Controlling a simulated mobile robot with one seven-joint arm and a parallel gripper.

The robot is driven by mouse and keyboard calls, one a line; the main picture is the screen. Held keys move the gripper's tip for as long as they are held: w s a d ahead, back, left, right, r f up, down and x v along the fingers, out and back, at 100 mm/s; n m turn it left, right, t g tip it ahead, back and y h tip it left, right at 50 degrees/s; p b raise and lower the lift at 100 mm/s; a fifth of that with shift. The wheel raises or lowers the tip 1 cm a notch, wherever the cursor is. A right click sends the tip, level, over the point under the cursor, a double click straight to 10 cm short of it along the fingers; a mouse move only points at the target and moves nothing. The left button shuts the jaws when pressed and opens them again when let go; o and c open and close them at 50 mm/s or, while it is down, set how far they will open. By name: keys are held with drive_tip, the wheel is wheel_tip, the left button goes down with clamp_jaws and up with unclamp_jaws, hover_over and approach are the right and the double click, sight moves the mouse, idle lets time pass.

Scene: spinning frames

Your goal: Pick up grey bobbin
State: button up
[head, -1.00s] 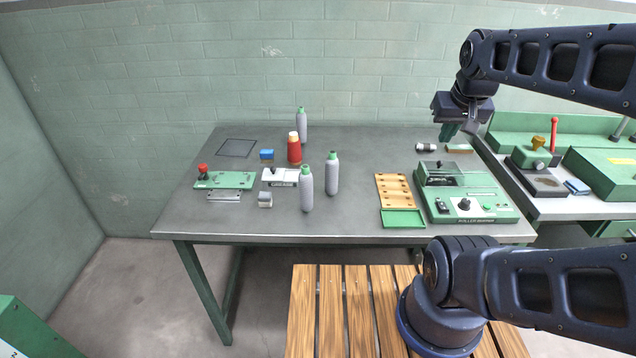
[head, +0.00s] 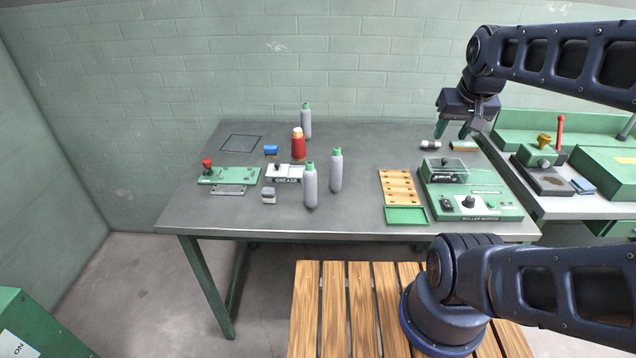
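Three tall grey bobbins with green tops stand upright on the grey table in the head view. One grey bobbin (head: 310,188) is near the front, another (head: 336,172) is just to its right, and a third (head: 306,122) is at the back. A red bobbin (head: 298,149) with a pale top stands between the back one and the front pair. My gripper (head: 452,131) is above the right back part of the table, well to the right of all the bobbins. Its green fingers are spread with nothing between them.
A roller buffer machine (head: 470,215) and a wooden rack with a green tray (head: 405,216) are on the right. Table between bobbins and rack is clear.

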drive_tip(key=w+a+f+n+g+h, duration=0.4)
drive_tip(key=w+a+f+n, duration=0.15)
drive_tip(key=n, duration=0.25)
drive_tip(key=n+t+h, duration=0.7)
drive_tip(key=n+t, duration=0.7)
drive_tip(key=n, duration=0.6)
approach(307, 165)
drive_tip(key=x, duration=0.5)
drive_tip(key=shift+w+d+r, duration=0.1)
drive_tip(key=shift+d, duration=0.35)
drive_tip(key=shift+w+a+x, duration=0.1)
drive_tip(key=shift+a+x, duration=0.05)
drive_tip(key=shift+x, duration=1.2)
drive_tip(key=shift+w+a+x, duration=0.1)
drive_tip(key=shift+a+x, duration=0.05)
drive_tip(key=shift+x, duration=1.25)
clamp_jaws()
